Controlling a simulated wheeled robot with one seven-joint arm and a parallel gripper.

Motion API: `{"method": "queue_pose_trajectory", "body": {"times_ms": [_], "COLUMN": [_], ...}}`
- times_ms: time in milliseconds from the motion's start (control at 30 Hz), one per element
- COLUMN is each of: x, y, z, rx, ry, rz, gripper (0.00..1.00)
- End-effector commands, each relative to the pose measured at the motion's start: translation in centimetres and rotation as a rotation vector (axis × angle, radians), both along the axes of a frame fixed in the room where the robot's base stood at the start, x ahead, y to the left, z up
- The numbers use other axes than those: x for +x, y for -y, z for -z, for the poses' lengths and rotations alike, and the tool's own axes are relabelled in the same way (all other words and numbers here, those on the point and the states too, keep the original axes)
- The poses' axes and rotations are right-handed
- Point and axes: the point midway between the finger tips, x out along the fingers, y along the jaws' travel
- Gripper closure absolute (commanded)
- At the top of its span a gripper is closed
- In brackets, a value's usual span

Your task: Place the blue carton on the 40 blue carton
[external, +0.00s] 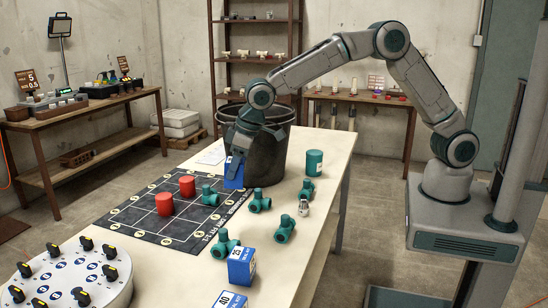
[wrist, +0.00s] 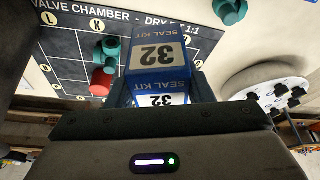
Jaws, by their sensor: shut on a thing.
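My gripper (external: 238,152) is shut on a blue and white carton (external: 233,173) over the far right part of the mat. In the wrist view the same carton (wrist: 157,56) sits between my fingers and reads "32 SEAL KIT". I cannot tell whether its underside is clear of the surface. The blue carton marked 40 (external: 230,299) is at the bottom edge of the external view, on the table's near end, partly cut off. Another blue carton marked 25 (external: 242,267) stands just behind it.
Teal pipe fittings (external: 285,229) stand right of the dark gridded mat (external: 129,217). Two red cylinders (external: 164,204) are on the mat. A teal can (external: 314,162), a small metal fitting (external: 304,208) and a white disc with black knobs (external: 70,275) are nearby. A black bin (external: 270,165) is behind.

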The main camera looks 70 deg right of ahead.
Motion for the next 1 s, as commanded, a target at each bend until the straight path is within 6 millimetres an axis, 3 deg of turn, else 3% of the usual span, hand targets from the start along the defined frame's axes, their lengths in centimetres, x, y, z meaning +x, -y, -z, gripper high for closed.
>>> {"method": "queue_pose_trajectory", "body": {"times_ms": [33,200,400,700,1000], "x": [-0.6,-3.7,-7.8,-10.8,-13.1], "y": [-3.1,-11.7,-19.2,-23.6,-29.6], "z": [-0.7,-2.4,-4.3,-5.1,-1.5], "rx": [-0.001,-0.018,-0.042,-0.064,-0.065], "ry": [-0.007,-0.033,-0.051,-0.061,-0.063], "rz": [-0.091,-0.390,-0.681,-0.858,-0.864], "gripper": [0.76,0.76,0.76,0.76,0.76]}}
